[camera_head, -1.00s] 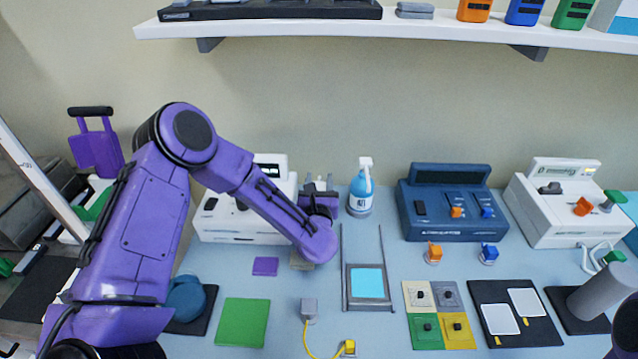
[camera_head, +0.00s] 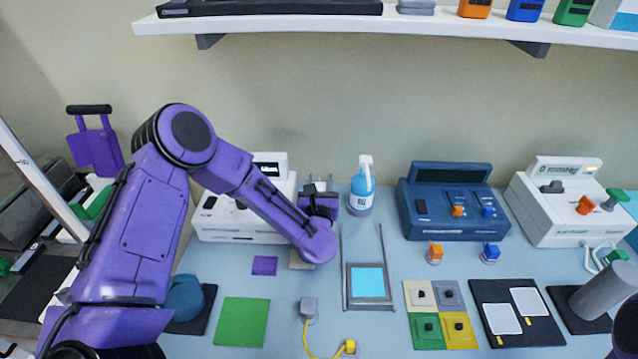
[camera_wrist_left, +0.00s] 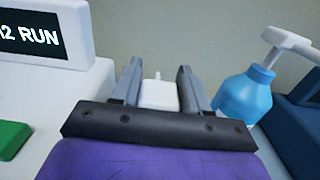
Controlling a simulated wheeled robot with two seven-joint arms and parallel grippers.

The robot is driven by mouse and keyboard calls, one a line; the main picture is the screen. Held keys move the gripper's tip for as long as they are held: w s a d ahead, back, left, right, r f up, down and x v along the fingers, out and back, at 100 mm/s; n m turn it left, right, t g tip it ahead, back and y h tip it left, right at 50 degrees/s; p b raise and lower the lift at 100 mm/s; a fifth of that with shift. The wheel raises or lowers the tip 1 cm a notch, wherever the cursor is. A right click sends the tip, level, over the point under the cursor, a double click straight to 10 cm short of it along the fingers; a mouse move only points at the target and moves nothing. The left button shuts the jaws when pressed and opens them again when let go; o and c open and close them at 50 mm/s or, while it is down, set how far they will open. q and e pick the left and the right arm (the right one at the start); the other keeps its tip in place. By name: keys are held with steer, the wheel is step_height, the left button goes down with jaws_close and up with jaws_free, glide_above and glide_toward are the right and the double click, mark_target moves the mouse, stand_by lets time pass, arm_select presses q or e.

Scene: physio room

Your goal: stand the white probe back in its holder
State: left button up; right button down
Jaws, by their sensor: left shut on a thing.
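My left gripper (camera_head: 319,184) points away from me at the back of the table, between the white device (camera_head: 232,222) and the blue spray bottle (camera_head: 361,192). In the left wrist view its two grey fingers (camera_wrist_left: 158,82) are shut on a white piece with a thin tip pointing up, which appears to be the white probe (camera_wrist_left: 160,95). Its lower part is hidden behind the gripper body. In the head view my wrist hides most of it. I cannot pick out its holder for certain. My right gripper is not in view.
The white device with a lit screen (camera_wrist_left: 32,36) is close on the gripper's left; the spray bottle (camera_wrist_left: 247,98) is close on its right. A dark blue console (camera_head: 452,205) and another white device (camera_head: 563,215) stand further right. A shelf (camera_head: 420,28) hangs above.

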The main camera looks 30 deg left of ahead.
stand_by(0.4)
arm_select(q)
steer(key=o, duration=1.1)
steer(key=shift+o, duration=0.2)
steer(key=b+v, duration=0.3)
steer(key=v, duration=0.7)
steer(key=shift+s+b, duration=0.3)
steer(key=shift+b, duration=0.1)
steer(key=shift+d, duration=0.1)
